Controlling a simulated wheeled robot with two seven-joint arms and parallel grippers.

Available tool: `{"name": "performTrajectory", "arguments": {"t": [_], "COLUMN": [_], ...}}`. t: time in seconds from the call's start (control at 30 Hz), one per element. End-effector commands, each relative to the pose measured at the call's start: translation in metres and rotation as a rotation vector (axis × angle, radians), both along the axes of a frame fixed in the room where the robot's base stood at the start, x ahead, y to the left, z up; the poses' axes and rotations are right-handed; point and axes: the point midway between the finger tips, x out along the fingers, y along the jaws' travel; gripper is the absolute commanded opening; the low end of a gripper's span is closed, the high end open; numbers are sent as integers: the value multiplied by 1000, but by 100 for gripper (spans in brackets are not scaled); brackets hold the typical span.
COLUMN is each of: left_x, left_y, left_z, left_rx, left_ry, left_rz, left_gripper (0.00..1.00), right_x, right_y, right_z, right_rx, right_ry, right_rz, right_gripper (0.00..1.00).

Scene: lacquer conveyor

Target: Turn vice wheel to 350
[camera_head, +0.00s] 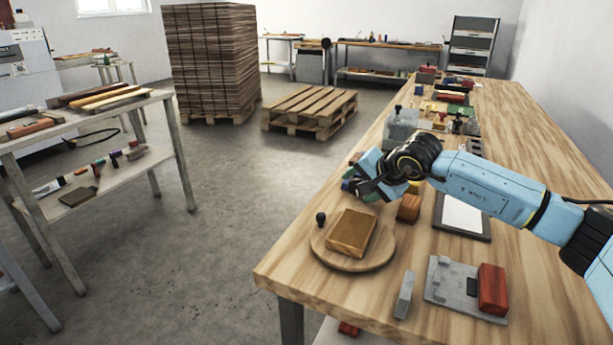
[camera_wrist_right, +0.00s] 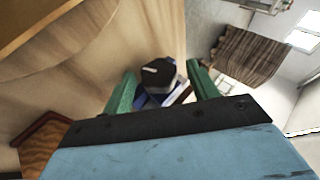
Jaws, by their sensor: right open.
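My right gripper (camera_head: 360,182) is over the left edge of the workbench, its green fingers partly hidden by my wrist. In the right wrist view the gripper (camera_wrist_right: 161,76) is open, its two green fingers apart. Between and beyond the fingers is a dark rounded knob (camera_wrist_right: 157,72) with a white mark, above blue, white and red parts. It may be the vice wheel; I cannot tell, nor read any number on it. No contact with the fingers is clear. My left gripper is not in view.
On the wooden workbench (camera_head: 540,180), a round board (camera_head: 379,256) carries a brown block (camera_head: 351,233). The bench's right side is mostly clear.

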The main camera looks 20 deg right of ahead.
Motion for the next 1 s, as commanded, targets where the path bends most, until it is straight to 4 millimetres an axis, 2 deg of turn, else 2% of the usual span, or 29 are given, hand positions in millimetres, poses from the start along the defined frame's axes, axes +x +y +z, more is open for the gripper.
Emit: {"name": "performTrajectory", "arguments": {"t": [0.03,0.17,0.7,0.93,1.0], "left_x": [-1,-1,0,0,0], "left_y": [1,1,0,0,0], "left_z": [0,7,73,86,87], "left_rx": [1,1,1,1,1], "left_ry": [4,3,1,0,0], "left_rz": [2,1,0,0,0], "left_gripper": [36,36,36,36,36], "right_x": [-2,-1,5,8,4], "right_y": [0,1,7,9,9], "right_z": [-5,-3,7,4,16], "right_rx": [-2,-18,-265,-404,-408], "right_ry": [14,33,319,483,478], "right_rz": [0,0,1,0,0], "right_gripper": [63,63,63,63,63]}}
